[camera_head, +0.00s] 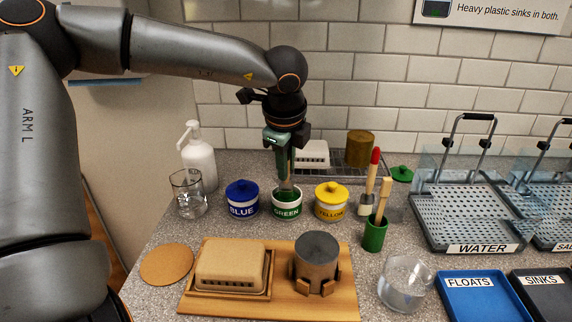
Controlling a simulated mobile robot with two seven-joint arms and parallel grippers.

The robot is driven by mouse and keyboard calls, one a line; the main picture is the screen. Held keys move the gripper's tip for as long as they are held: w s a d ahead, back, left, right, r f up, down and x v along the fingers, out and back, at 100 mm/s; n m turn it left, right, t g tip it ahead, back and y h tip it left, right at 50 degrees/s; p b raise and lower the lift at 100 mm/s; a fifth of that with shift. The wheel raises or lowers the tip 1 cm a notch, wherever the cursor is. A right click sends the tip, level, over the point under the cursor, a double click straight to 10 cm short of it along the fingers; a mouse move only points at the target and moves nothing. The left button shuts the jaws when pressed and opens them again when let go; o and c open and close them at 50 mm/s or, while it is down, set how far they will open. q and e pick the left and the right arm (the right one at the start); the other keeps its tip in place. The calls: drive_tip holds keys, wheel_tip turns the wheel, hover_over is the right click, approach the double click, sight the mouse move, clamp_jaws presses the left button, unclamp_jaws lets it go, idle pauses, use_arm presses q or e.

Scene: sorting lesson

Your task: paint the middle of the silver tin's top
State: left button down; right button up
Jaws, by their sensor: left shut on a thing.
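The silver tin (317,250) stands upright on a wooden board (332,308), between small wooden blocks. Its top looks plain dark grey. My left gripper (286,146) is above the open green pot (287,209), shut on a brush (286,180) that points down. The brush's lower end is at the mouth of the green pot and its bristles are hidden inside. The left gripper is behind the tin and a little left of it. My right gripper is not in view.
A blue-lidded pot (241,201) and a yellow-lidded pot (331,204) flank the green one. A glass of water (404,285) is right of the board. A beige block (231,265) sits left of the tin.

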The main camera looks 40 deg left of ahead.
use_arm(q)
drive_tip(key=shift+f, duration=0.15)
drive_tip(key=shift+b, duration=0.4)
idle(0.7)
drive_tip(key=shift+s+f, duration=0.1)
idle(0.3)
idle(0.6)
drive_tip(key=shift+r+p, duration=0.6)
drive_tip(key=shift+r, duration=1.5)
drive_tip(key=shift+r+p, duration=0.6)
drive_tip(key=shift+r, duration=0.95)
